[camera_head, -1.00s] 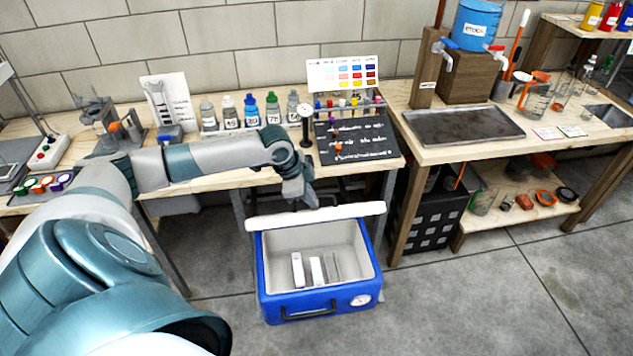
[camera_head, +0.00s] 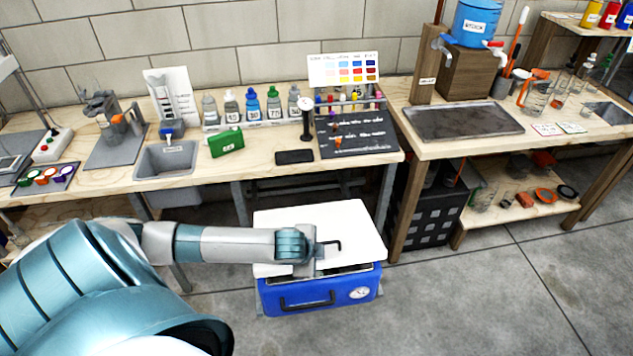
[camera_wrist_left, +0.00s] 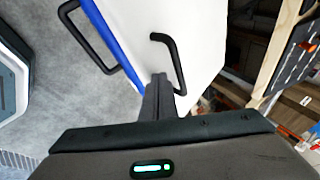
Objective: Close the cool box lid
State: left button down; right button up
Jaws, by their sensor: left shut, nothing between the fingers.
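The blue cool box (camera_head: 318,297) stands on the floor in front of the workbench. Its white lid (camera_head: 345,222) now lies over the opening, nearly flat. A dark gap shows between the lid's front edge and the blue body, so I cannot tell that it is fully down. A black handle (camera_head: 330,245) is on the lid. My left gripper (camera_head: 308,268) is over the lid's front part, beside that handle. In the left wrist view, its fingers (camera_wrist_left: 157,98) are shut and empty near the lid handle (camera_wrist_left: 170,62). My right gripper is out of view.
The workbench (camera_head: 215,185) behind holds bottles, a grey basin (camera_head: 166,160), a green box (camera_head: 226,143) and a dark board (camera_head: 357,137). A black crate (camera_head: 430,215) stands right of the cool box. The floor (camera_head: 480,300) to the front right is clear.

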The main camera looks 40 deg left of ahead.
aim_at(321, 266)
pick_arm(q)
jog(key=f, duration=0.1)
jog(key=d+f, duration=0.1)
jog(key=f, duration=0.1)
jog(key=s+f, duration=0.1)
jog(key=shift+s+d+f+b, duration=0.1)
jog(key=shift+d+f+b, duration=0.1)
jog(key=shift+f+b, duration=0.15)
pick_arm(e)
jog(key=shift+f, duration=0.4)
pick_arm(q)
jog(key=shift+r, duration=0.1)
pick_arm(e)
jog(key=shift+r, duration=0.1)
